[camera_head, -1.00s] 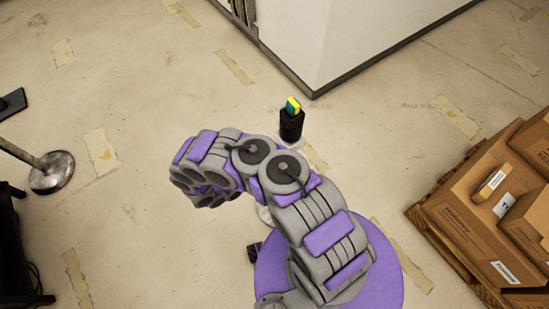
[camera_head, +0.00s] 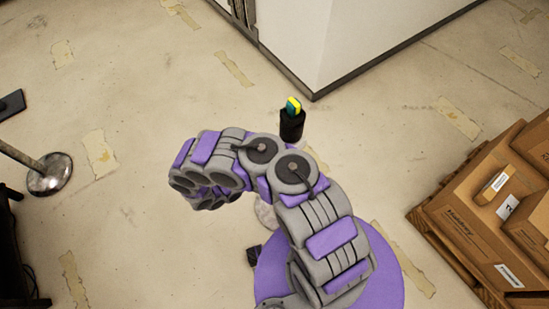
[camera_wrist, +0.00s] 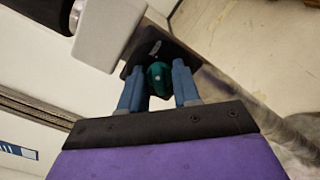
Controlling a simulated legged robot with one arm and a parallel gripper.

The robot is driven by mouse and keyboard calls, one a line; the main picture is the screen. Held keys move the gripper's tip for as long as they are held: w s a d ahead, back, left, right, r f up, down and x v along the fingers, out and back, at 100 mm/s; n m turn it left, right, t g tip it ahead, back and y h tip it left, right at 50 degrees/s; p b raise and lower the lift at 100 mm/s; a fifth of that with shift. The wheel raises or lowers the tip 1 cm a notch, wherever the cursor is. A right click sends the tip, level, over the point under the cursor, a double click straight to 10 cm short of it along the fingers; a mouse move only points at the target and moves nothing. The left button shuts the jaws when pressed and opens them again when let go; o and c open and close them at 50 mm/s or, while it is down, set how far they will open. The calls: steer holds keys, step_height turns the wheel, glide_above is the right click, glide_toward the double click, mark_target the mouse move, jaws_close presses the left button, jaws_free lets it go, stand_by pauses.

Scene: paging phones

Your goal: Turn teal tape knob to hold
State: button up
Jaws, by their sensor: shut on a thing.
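The teal knob (camera_wrist: 157,84) shows in the wrist view, round and dark green-blue with a small pale dot on its face. It sits in front of a dark plate (camera_wrist: 172,47) that bears a small white mark. My gripper (camera_wrist: 158,80) has its two blue fingers on either side of the knob and is shut on it. The knob's far side is hidden, and I cannot read its setting. In the head view my arm bends to the left, and the gripper and knob are not visible.
A black cylinder (camera_head: 291,126) with a yellow and teal top stands on the floor near a white wall corner (camera_head: 320,45). Cardboard boxes (camera_head: 480,215) sit on a pallet at the right. A metal post base (camera_head: 50,175) stands at the left.

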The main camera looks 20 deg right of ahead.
steer(key=o, duration=0.7)
steer(key=p+v, duration=0.3)
steer(key=v, duration=1.4)
steer(key=shift+a, duration=0.25)
